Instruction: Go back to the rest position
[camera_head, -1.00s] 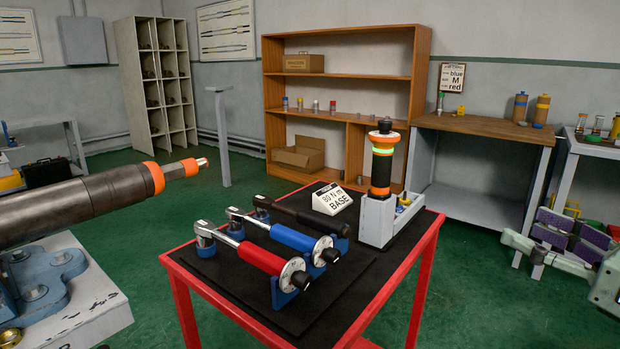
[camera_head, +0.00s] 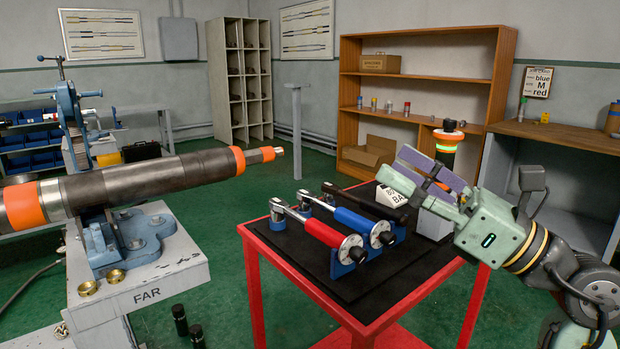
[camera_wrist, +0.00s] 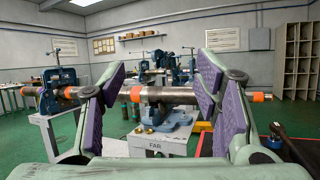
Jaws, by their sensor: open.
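My gripper (camera_head: 428,180) is on the right in the head view, raised in front of the red table's right side. Its purple-padded fingers are spread with nothing between them. In the wrist view my gripper (camera_wrist: 163,100) is also open, with the pads at left and right. Beyond it a long pipe (camera_wrist: 160,95) with orange bands lies across a vise. The same pipe (camera_head: 150,177) shows at left in the head view, resting over the blue vise (camera_head: 130,240) on a grey stand marked FAR (camera_head: 150,280).
The red table (camera_head: 256,290) holds torque wrenches with red (camera_head: 322,232), blue (camera_head: 356,221) and black (camera_head: 378,193) grips. An orange-and-black device (camera_head: 446,150) stands behind my gripper. A wooden shelf (camera_head: 498,75) and a bench (camera_head: 560,137) stand behind. Green floor lies between stand and table.

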